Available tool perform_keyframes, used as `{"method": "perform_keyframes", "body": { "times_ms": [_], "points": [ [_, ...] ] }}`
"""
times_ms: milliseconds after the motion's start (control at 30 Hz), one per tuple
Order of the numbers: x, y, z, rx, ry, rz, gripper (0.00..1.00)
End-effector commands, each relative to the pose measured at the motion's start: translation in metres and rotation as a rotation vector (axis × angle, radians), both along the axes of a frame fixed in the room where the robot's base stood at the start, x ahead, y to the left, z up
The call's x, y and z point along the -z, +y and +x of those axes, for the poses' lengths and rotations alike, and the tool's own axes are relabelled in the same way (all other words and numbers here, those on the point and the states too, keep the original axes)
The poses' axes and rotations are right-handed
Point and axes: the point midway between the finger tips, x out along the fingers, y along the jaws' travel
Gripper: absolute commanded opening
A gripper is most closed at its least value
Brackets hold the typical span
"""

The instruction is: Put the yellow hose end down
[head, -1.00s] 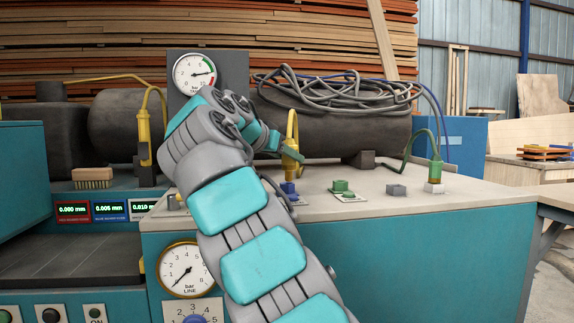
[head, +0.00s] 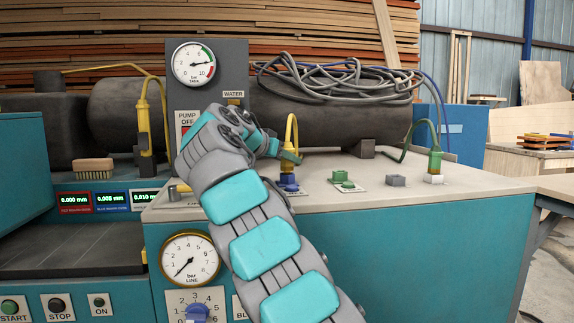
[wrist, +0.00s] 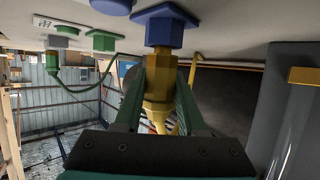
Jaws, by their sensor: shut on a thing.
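The yellow hose end (wrist: 158,88) is between the two fingers of my gripper (wrist: 160,100), which is shut on it. In the wrist view it meets the blue fitting (wrist: 165,28), and I see no gap between them. In the head view the yellow hose (head: 291,130) loops up above my gripper (head: 289,158), with the blue fitting (head: 288,187) just below on the bench top. My fingers hide part of the hose end, so how deep it sits cannot be told.
A gauge panel (head: 235,75) stands behind my arm. Coiled hoses (head: 340,80) lie on the dark tank.

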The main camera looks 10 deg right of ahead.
Motion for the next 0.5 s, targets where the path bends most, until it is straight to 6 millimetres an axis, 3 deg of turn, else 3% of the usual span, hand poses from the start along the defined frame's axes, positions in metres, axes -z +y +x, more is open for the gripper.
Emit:
{"method": "perform_keyframes", "body": {
  "times_ms": [367,400,500],
  "points": [
    [0.0058,-0.0008,0.0002,0.001,0.001,0.000,0.00],
    [0.0064,-0.0007,0.0003,0.000,0.001,0.001,0.41],
    [0.0053,-0.0007,0.0003,0.000,0.001,0.001,0.52]
  ]
}}
